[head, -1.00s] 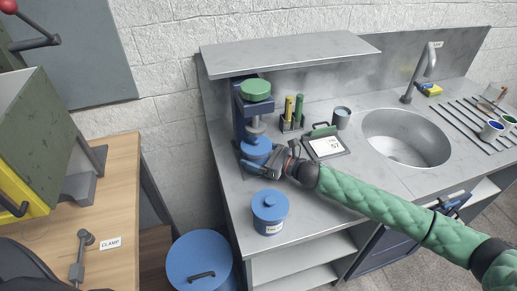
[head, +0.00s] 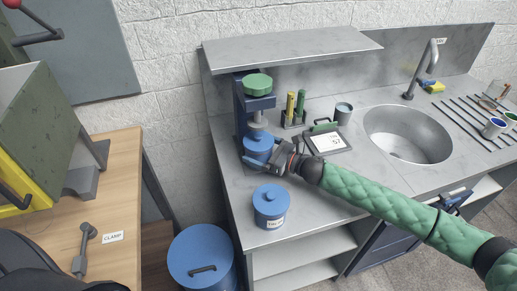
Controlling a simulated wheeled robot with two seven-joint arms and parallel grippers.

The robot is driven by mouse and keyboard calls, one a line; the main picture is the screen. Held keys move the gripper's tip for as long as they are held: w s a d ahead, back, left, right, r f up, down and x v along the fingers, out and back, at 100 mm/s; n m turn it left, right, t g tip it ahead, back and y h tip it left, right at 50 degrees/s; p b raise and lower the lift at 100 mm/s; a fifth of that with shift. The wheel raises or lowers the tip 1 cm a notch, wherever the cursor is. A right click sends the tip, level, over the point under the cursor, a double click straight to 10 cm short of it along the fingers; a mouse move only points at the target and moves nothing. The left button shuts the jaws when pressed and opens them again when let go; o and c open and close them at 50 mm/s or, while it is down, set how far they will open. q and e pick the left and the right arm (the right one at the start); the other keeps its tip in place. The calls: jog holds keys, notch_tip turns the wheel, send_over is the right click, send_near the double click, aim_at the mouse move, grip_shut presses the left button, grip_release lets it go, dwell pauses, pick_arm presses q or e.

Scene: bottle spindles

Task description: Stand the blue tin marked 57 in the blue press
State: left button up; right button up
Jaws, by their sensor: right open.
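The blue press (head: 241,108) stands at the left end of the grey counter, with a green knob (head: 258,85) on top and a grey plunger below it. A blue tin (head: 257,144) is upright under the plunger, inside the press. Its number is not readable here. Whether its top touches the plunger is unclear. My right gripper (head: 263,161) is open, low at the front right of this tin, with its fingers close around it; contact cannot be told. My left gripper is not in view.
A lidded blue canister (head: 270,203) with a white label stands in front of the press. A rack with yellow and green tubes (head: 293,107), a grey cup (head: 343,112) and the sink (head: 408,135) lie right. A grey shelf (head: 290,47) overhangs the press.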

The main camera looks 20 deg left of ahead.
jog(key=d, duration=0.3)
jog(key=s+d, duration=0.1)
jog(key=d, duration=0.2)
jog(key=d+b, duration=0.1)
jog(key=d, duration=0.2)
jog(key=shift+s+d+f, duration=0.1)
jog(key=shift+s+d, duration=0.4)
jog(key=shift+d, duration=0.25)
jog(key=shift+s+d, duration=0.1)
jog(key=shift+d, duration=0.3)
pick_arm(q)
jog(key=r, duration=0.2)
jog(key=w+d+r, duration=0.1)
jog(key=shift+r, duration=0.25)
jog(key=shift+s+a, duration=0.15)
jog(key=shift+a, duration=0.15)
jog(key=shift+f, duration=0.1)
